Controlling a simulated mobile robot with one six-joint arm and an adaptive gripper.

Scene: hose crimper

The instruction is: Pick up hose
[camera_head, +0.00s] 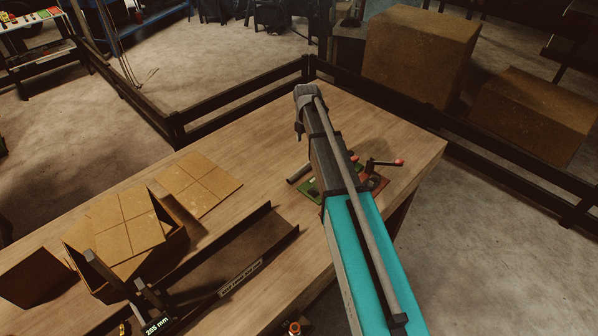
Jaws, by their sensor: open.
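I cannot make out a hose for certain. A dark trough (225,262) with a label on its front wall lies on the wooden table, its near-left end cut off by the frame. My gripper cannot be made out. Partly behind the arm are a green plate (309,190), a short dark cylinder (299,173) and a red-knobbed lever (385,162).
An open box (180,245) with cardboard pieces on top stands left on the table (262,140), with flat cardboard sheets (198,183) beside it. An orange-ringed part (295,328) shows at the bottom edge. Dark rails (240,100) run behind. Large brown boxes (420,55) stand beyond.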

